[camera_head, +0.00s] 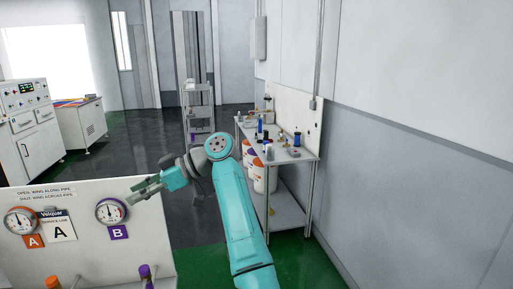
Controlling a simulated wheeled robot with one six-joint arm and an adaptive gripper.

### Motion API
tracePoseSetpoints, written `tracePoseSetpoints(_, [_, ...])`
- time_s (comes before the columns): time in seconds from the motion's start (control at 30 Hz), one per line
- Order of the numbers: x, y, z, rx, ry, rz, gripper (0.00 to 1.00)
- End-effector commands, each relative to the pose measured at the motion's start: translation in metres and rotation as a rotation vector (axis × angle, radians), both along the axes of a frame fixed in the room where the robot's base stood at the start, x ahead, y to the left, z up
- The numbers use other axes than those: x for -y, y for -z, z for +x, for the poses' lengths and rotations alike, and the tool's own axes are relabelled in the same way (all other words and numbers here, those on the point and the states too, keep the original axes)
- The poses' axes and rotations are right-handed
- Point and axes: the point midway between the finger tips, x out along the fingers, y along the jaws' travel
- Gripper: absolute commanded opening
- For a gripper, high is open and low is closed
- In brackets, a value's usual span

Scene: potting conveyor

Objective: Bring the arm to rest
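My arm (240,215) is teal, rises from the bottom of the picture and bends left at a grey-capped elbow. My gripper (134,193) is grey and points left, in front of or above the right part of a white gauge panel (160,245). It appears close to gauge B (111,211) in the picture, but I cannot tell whether it touches the panel. No held object shows. The fingers are too small to tell whether they are open or shut.
A workbench (305,157) with bottles stands right of my arm. A shelf rack (199,112) stands behind. Dark floor lies between.

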Motion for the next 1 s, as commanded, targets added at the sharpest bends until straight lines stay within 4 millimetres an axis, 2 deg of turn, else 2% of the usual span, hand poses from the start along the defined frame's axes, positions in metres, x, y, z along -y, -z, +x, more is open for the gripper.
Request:
tracePoseSetpoints(0.37, [0.010,0.055,0.011,-0.046,0.103,-0.010,0.36])
tracePoseSetpoints(0.57, [0.021,0.103,0.018,-0.083,0.198,-0.019,0.36])
tracePoseSetpoints(0.67, [0.031,0.137,0.021,-0.108,0.264,-0.025,0.36])
tracePoseSetpoints(0.83, [0.059,0.214,0.021,-0.160,0.423,-0.036,0.36])
tracePoseSetpoints(1.0, [0.094,0.288,0.011,-0.203,0.586,-0.045,0.36])
